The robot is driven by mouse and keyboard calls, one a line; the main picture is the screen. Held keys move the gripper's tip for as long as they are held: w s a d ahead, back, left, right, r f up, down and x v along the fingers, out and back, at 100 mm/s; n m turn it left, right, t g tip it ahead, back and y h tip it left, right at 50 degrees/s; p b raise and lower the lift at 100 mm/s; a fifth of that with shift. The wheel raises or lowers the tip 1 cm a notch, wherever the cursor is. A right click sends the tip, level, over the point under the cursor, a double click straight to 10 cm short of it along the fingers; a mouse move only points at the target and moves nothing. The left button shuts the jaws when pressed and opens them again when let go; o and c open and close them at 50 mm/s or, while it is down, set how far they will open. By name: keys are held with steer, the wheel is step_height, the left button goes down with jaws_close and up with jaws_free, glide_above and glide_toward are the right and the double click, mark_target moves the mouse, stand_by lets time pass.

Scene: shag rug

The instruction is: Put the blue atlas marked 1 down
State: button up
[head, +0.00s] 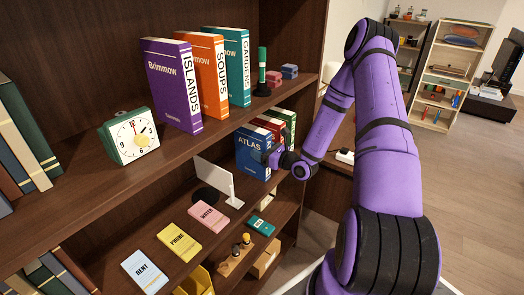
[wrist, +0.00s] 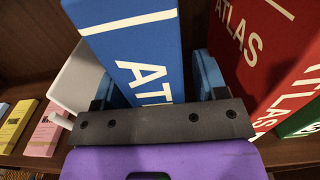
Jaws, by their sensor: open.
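The blue atlas (head: 251,153) stands upright on the middle shelf, at the left end of a short row of books. Its number is not readable. My gripper (head: 272,157) is at its spine side. In the wrist view the blue atlas (wrist: 137,45) lies between the two open blue fingers of my gripper (wrist: 154,80), one finger on each side. I cannot tell whether either finger touches it. Its base is hidden behind the gripper palm.
A red atlas (wrist: 262,55) stands just right of the right finger, with a green book (wrist: 304,122) beyond. A white panel on a stand (head: 214,181) is close on the left. Pink (head: 208,216) and yellow (head: 179,241) booklets lie left. The upper shelf overhangs this row.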

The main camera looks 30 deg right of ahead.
steer(key=shift+r, duration=0.15)
steer(key=v, duration=1.2)
